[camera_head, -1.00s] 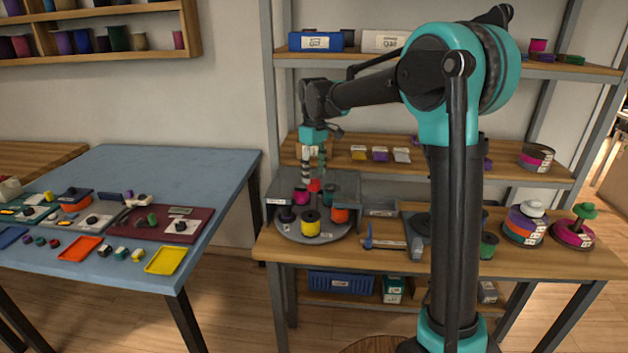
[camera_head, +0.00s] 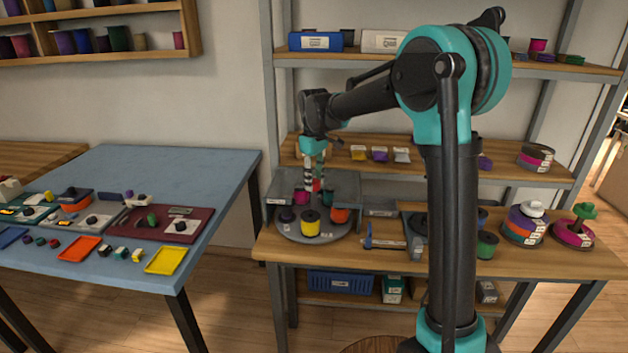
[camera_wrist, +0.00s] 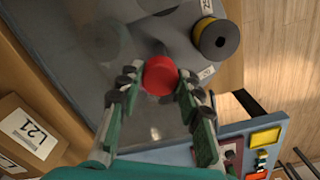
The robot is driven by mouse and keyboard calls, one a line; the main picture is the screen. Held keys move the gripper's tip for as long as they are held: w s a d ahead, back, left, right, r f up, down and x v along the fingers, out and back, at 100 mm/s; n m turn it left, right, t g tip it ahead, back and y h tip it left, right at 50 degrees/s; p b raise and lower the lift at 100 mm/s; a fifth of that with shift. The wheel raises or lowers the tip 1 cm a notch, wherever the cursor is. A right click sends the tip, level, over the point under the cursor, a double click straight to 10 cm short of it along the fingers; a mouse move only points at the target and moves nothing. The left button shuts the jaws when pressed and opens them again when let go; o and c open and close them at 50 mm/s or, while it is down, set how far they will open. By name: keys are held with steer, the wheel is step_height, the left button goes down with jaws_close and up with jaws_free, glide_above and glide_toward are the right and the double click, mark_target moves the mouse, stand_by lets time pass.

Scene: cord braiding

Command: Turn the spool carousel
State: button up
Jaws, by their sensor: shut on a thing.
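The spool carousel (camera_head: 334,236) is a round grey disc on the wooden bench, below centre in the head view. A yellow spool (camera_head: 310,229), a purple spool (camera_head: 287,214), an orange spool (camera_head: 340,214) and a magenta spool (camera_head: 301,196) stand on it. The yellow spool also shows in the wrist view (camera_wrist: 214,38), beside a white label. A red knob (camera_wrist: 160,77) rises at the carousel's middle. My gripper (camera_wrist: 158,88) points down over the carousel and is shut on the red knob, with a finger on each side. The knob's lower part is hidden.
A grey stand (camera_head: 348,182) rises close behind the carousel. A blue-handled tool (camera_head: 369,236) lies on the bench to its right. A blue table (camera_head: 190,165) with trays stands to the left, across a gap. Labelled boxes (camera_wrist: 30,135) show in the wrist view.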

jaws_close()
steer(key=shift+n, duration=7.2)
steer(key=o, duration=1.2)
jaws_free()
